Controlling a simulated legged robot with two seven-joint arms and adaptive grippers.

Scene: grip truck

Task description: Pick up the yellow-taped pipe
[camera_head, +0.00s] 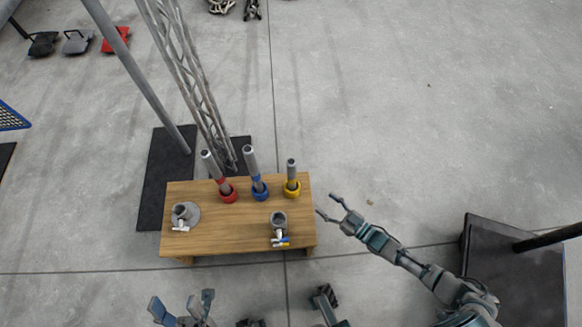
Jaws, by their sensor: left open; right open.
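The yellow-taped pipe (291,172) is a short grey pipe standing upright in a yellow ring (292,190) at the back right of the wooden table (220,241). My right gripper (328,206) is open and empty. Its fingers appear just to the right of the table edge, apart from the pipe. My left gripper (182,303) is at the bottom, in front of the table, open and empty.
A red-taped pipe (214,169) and a blue-taped pipe (253,168) stand in matching rings left of the yellow one. Two grey fittings with valve handles, left (181,212) and right (279,221), sit nearer the front. A lattice mast (188,72) rises behind the table. Floor at the upper right is clear.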

